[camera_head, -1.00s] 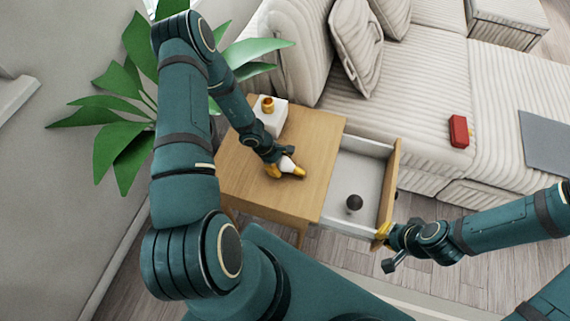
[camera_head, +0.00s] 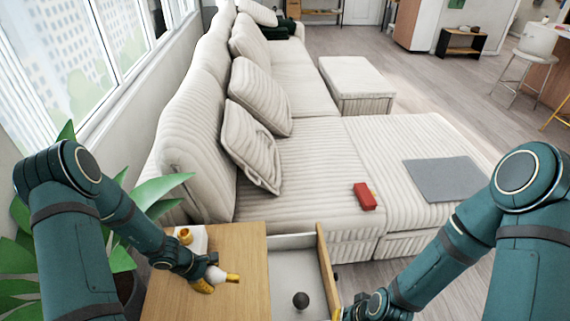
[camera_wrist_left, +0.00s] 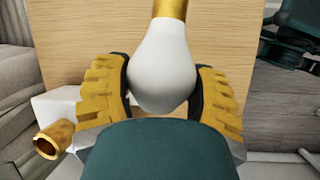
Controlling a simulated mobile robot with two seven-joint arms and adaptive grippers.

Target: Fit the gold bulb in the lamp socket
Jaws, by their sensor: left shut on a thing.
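The bulb (camera_head: 215,275) has a white glass and a gold base, which shows in the left wrist view (camera_wrist_left: 170,8). My left gripper (camera_head: 217,282) is shut on its glass and holds it over the wooden side table. In the left wrist view the yellow fingers (camera_wrist_left: 163,95) press on both sides of the glass. The gold lamp socket (camera_head: 184,236) stands on a white block at the table's far left corner; in the left wrist view the socket (camera_wrist_left: 52,140) is at lower left, empty and apart from the bulb. My right gripper is at the bottom edge, its fingertips hidden.
The table's drawer (camera_head: 292,242) is open to the right, with a dark round object (camera_head: 300,300) inside. The tabletop (camera_head: 245,255) is otherwise mostly clear. A plant (camera_head: 150,190) stands at left. A red object (camera_head: 365,197) and a grey mat (camera_head: 445,178) lie on the sofa.

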